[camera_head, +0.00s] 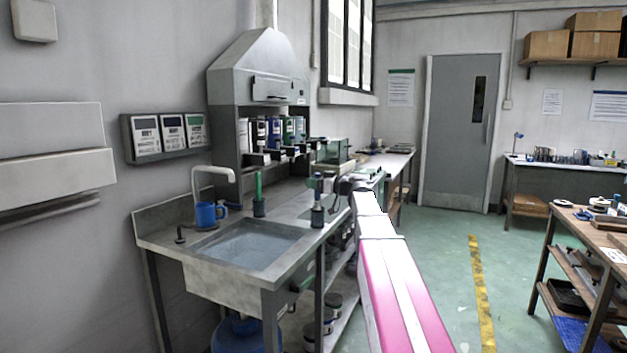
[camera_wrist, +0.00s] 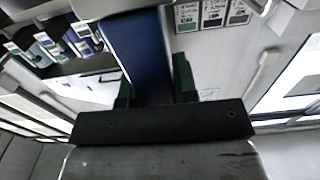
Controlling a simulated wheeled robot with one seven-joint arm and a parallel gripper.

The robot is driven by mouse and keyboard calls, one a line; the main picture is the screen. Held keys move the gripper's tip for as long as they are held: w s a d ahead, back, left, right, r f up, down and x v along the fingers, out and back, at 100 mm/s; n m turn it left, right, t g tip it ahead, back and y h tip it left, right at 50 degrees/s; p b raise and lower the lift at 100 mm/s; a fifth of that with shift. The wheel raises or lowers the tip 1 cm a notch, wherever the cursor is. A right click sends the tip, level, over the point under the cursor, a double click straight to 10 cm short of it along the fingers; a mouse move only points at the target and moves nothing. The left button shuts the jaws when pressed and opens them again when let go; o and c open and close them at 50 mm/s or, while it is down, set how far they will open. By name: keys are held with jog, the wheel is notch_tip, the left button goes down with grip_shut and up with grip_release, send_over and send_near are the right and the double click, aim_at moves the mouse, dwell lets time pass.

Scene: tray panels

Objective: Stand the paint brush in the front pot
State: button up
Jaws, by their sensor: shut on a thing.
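My gripper (camera_head: 320,184) is over the right end of the sink bench. In the wrist view its two green fingers (camera_wrist: 152,75) are closed on either side of a wide dark blue thing, which looks like the paint brush (camera_wrist: 137,40). In the head view a small blue part of the brush (camera_head: 317,199) shows under my gripper, roughly upright. Right below it a dark pot (camera_head: 318,217) stands near the bench's front edge. Whether the brush's lower end is inside this pot or just above it, I cannot tell. Another dark pot (camera_head: 259,209) stands farther back and left, with a green upright thing in it.
A sink basin (camera_head: 248,246) with a tap (camera_head: 205,172) and a blue mug (camera_head: 208,214) lies left of the pots. A grey hood (camera_head: 258,70) with several bottles stands behind. A workbench (camera_head: 590,225) is at the far right, with green floor between.

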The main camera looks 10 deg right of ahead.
jog(key=shift+f, duration=0.25)
jog(key=o, duration=1)
jog(key=v, duration=1)
jog(key=shift+s+d, duration=0.3)
